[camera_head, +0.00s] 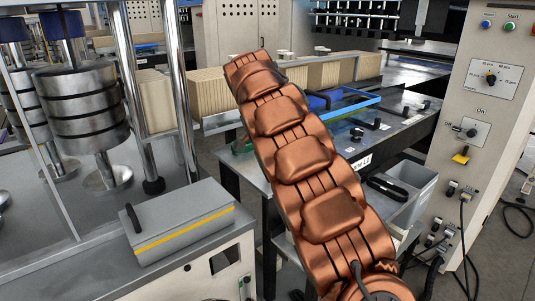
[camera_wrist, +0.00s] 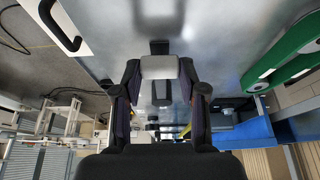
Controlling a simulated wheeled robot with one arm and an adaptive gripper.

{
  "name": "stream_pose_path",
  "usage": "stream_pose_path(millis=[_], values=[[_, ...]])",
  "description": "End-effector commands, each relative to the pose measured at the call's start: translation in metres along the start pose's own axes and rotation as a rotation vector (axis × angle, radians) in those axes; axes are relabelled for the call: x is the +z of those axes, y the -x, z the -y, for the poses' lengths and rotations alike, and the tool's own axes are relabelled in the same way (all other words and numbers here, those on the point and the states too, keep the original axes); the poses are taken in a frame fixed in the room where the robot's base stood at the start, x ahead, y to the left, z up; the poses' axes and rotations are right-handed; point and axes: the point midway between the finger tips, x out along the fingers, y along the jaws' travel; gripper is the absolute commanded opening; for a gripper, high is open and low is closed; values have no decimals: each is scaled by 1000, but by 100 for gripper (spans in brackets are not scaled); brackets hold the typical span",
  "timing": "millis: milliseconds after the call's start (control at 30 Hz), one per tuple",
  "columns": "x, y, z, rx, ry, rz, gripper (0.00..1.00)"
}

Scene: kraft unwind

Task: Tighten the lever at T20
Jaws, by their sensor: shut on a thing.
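In the wrist view my gripper (camera_wrist: 160,75) has its two dark fingers closed in on a small light grey block (camera_wrist: 160,67) with dark parts above and below it. It appears to be the grip of the lever, over a bright metal surface (camera_wrist: 225,25). No T20 label is readable, and I cannot tell the lever's angle. In the head view my copper arm hides my gripper and whatever it holds. Several small black fittings, one of them a black handle (camera_head: 356,134), stand on the metal table (camera_head: 400,133) right of my arm.
A blue tray frame (camera_head: 345,107) lies on the table. A grey bin (camera_head: 415,190) stands below its right side. A control panel (camera_head: 485,110) rises at the right. A grey box with a yellow stripe (camera_head: 185,225) and steel rollers (camera_head: 85,105) are at the left. A green part (camera_wrist: 285,50) shows beside my gripper.

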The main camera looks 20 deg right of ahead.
Motion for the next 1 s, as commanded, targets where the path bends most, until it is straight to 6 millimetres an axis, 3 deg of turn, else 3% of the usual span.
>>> stream_pose_path(millis=[600, 633, 833, 1000], values=[[-9, -4, -2, 15, -44, -1, 0], [-9, -4, -2, 15, -44, -1, 44], [-9, -4, -2, 16, -42, 0, 65], [-9, -4, -2, 17, -42, 0, 67]])
